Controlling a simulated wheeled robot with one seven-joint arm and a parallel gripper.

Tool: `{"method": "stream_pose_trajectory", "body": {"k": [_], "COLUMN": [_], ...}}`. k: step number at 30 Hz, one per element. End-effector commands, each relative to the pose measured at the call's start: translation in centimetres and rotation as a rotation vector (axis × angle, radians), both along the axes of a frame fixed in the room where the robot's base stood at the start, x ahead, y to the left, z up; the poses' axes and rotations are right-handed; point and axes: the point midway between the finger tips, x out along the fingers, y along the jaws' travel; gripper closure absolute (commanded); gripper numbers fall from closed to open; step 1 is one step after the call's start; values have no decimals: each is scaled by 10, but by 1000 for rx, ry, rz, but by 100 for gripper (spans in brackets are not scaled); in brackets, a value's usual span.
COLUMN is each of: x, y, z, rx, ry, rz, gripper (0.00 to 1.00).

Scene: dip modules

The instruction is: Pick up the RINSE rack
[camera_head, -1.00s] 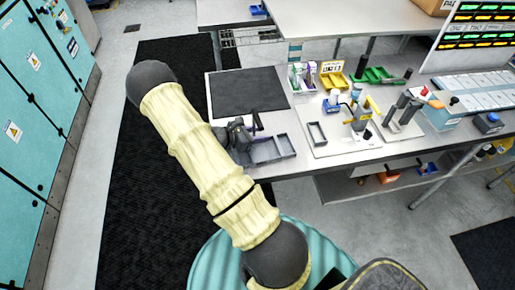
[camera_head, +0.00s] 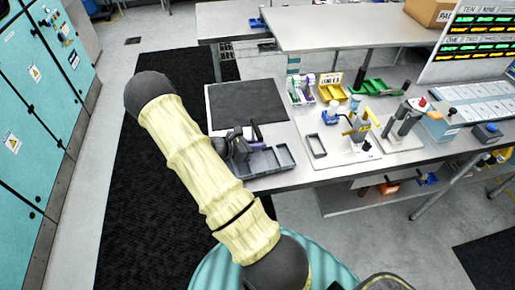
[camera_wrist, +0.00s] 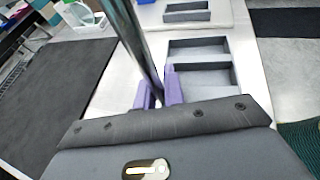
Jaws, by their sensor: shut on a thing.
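My gripper (camera_head: 254,134) is low over the near left part of the bench, beside a grey two-compartment tray (camera_head: 284,155). In the wrist view its purple fingertips (camera_wrist: 160,93) are shut on a thin grey upright bar (camera_wrist: 138,45) that runs up out of the picture. The bar's lower end is hidden behind the gripper body. I read no RINSE lettering on it, so I cannot tell by label which rack it belongs to. The grey tray also shows beyond the fingers in the wrist view (camera_wrist: 228,66).
A dark mat (camera_head: 245,100) lies left of the work area. A small grey frame (camera_head: 317,146) is to the right on a white board. Coloured bins (camera_head: 330,90) stand at the back, and stands with tools (camera_head: 400,122) are farther right. The floor left of the bench is clear.

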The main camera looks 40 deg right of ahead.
Motion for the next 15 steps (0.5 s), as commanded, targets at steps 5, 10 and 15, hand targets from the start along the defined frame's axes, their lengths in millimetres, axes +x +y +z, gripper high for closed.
{"method": "stream_pose_trajectory", "body": {"k": [5,10,15], "x": [1,0,1], "y": [0,0,0], "z": [24,54,79], "rx": [-2,-2,-1], "ry": [-5,-6,-4], "rz": [1,0,0], "gripper": [100,100,100]}}
